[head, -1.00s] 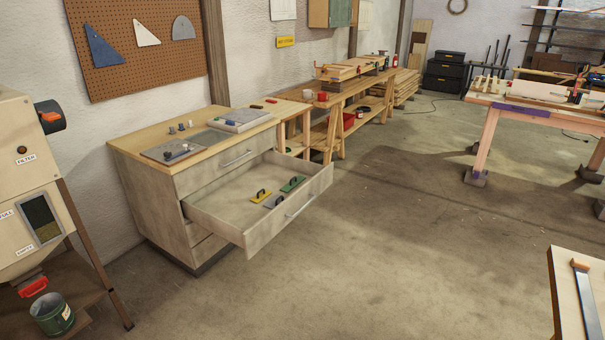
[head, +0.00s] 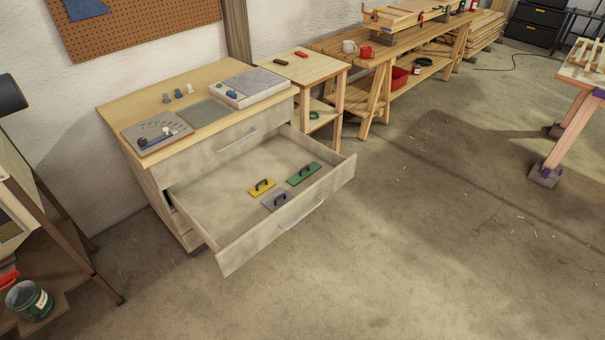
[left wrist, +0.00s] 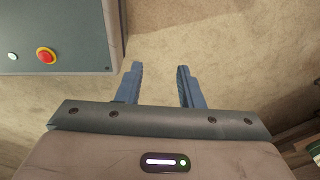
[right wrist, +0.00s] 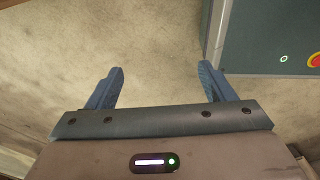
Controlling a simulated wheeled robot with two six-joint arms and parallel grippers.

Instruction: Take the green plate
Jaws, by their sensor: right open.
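The green plate (head: 303,174) lies in the open drawer (head: 232,246) of the cabinet, near the drawer's right side, with a dark handle on top. A yellow plate (head: 261,188) and a grey plate (head: 276,201) with like handles lie to its left. My left gripper (left wrist: 156,72) shows in the left wrist view, its fingers apart and nothing between them. My right gripper (right wrist: 161,72) is open and empty in the right wrist view. Neither gripper shows in the head view, and both are over bare floor, away from the drawer.
The cabinet top (head: 207,131) bears a grey tray (head: 247,87) and small items. A small side table (head: 309,66) and a long workbench (head: 402,47) stand beyond. A stand with a green bucket (head: 30,300) is at lower left. Floor right of the drawer is clear.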

